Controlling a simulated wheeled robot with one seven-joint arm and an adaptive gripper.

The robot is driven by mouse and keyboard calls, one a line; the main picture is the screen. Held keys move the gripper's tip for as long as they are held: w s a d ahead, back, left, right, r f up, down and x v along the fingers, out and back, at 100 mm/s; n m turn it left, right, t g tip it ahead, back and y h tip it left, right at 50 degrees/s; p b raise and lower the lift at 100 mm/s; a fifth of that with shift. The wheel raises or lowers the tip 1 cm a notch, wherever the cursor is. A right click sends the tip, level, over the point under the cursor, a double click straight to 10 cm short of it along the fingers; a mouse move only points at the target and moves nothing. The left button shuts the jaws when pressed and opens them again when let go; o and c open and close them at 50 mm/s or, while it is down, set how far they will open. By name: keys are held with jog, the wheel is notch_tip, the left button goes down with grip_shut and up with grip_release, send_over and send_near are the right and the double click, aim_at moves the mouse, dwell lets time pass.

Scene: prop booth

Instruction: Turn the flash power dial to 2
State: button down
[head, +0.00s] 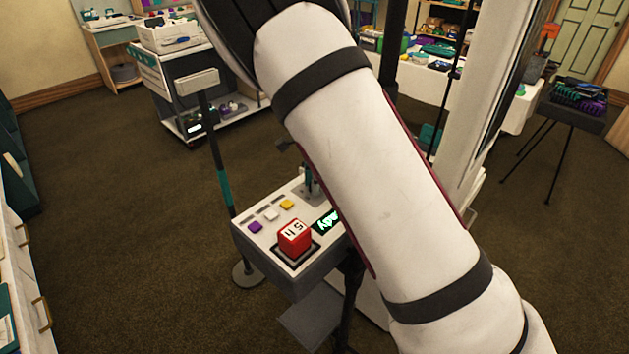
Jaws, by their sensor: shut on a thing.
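The control box (262,240) stands below my arm, with a white sloped top. A small part of my gripper (311,182), dark and teal, shows at the far edge of the box top, beside my arm. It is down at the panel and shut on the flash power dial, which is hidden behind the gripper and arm. The number that the dial points to cannot be read.
Carpet (120,240) is clear at left.

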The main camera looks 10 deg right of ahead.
jog(key=c, duration=1.3)
grip_release()
jog(key=shift+c, duration=0.2)
jog(key=shift+r, duration=0.1)
notch_tip(320, 180, up, 12)
